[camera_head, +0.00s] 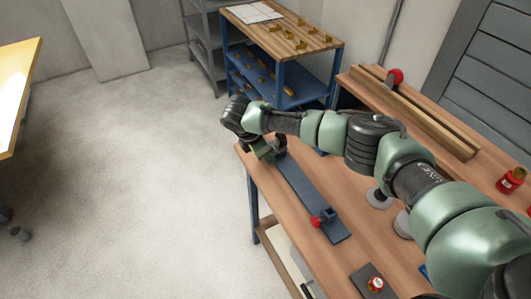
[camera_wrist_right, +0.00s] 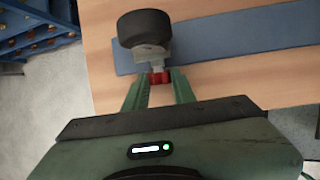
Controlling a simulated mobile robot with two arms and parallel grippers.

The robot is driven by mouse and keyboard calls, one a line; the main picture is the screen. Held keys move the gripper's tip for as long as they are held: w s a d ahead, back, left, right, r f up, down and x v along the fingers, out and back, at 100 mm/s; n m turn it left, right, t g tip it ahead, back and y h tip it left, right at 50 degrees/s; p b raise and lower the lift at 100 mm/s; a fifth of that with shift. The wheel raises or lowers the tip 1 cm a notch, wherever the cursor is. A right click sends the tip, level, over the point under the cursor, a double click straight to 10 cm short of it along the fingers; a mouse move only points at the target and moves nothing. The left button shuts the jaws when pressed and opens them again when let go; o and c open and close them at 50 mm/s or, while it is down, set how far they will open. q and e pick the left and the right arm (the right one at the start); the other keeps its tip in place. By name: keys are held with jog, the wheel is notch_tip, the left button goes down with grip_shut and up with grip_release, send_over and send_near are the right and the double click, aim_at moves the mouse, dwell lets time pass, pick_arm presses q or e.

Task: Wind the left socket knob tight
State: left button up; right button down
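A long blue-grey plate (camera_head: 311,192) lies on the wooden bench. At its far end is the left socket (camera_wrist_right: 153,52), with a dark round part (camera_head: 281,143). The left socket's red knob (camera_wrist_right: 158,78) shows between my fingertips in the wrist view; my arm hides it in the head view. My right gripper (camera_head: 264,151), also in the wrist view (camera_wrist_right: 160,80), has a green finger against each side of this knob. At the plate's near end is another socket (camera_head: 327,214) with a red knob (camera_head: 316,221). My left gripper is out of view.
My right arm spans the bench (camera_head: 300,222). A wooden rail (camera_head: 415,115) runs behind.

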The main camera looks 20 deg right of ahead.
jog(key=shift+s+r+t+p, duration=0.25)
jog(key=shift+t+p, duration=0.45)
jog(key=shift+p, duration=1.1)
jog(key=shift+f+m+t+p, duration=0.3)
jog(key=shift+t+p, duration=0.15)
jog(key=shift+t, duration=0.15)
jog(key=c, duration=1.1)
grip_release()
jog(key=shift+c, duration=0.2)
jog(key=v, duration=0.7)
jog(key=shift+s+r+b, duration=0.2)
jog(key=shift+r+b, duration=0.2)
